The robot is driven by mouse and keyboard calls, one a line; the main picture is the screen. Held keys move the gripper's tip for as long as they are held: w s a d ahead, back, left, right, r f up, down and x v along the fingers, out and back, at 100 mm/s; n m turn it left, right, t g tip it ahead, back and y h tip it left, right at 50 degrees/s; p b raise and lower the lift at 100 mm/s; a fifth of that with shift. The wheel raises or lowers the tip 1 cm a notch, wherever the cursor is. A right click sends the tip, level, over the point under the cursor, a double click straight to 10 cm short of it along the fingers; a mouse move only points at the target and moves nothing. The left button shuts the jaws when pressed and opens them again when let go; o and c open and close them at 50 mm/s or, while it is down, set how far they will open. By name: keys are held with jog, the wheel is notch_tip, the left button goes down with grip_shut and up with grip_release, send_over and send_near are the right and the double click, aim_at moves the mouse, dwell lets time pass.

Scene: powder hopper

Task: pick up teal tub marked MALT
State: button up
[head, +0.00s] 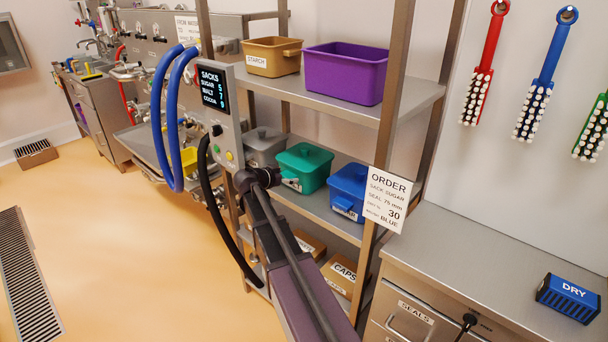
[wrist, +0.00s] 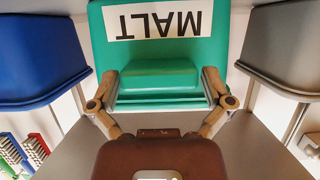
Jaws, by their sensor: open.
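The teal tub (head: 305,164) stands lidded on the middle shelf, between a grey tub (head: 264,143) and a blue tub (head: 347,184). In the wrist view the teal tub (wrist: 232,40) fills the upper middle, with its white MALT label upside down. A teal block-like handle (wrist: 160,78) sticks out from its front. My gripper (wrist: 164,84) is open, with one finger on each side of this handle; I cannot tell whether they touch it. In the head view my gripper (head: 289,183) is at the tub's front, partly hidden by my arm.
The blue tub (wrist: 40,50) and grey tub (wrist: 285,45) flank closely. Above are a tan STARCH tub (head: 272,58) and purple bin (head: 345,75); below, CAPS boxes (head: 340,275). A control panel (head: 222,110) with hoses hangs left of my arm; an ORDER card (head: 388,200) is right.

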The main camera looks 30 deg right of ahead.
jog(key=c, duration=1.1)
jog(key=shift+o, duration=0.2)
jog(key=shift+r, duration=0.15)
notch_tip(320, 180, up, 10)
jog(key=p, duration=1)
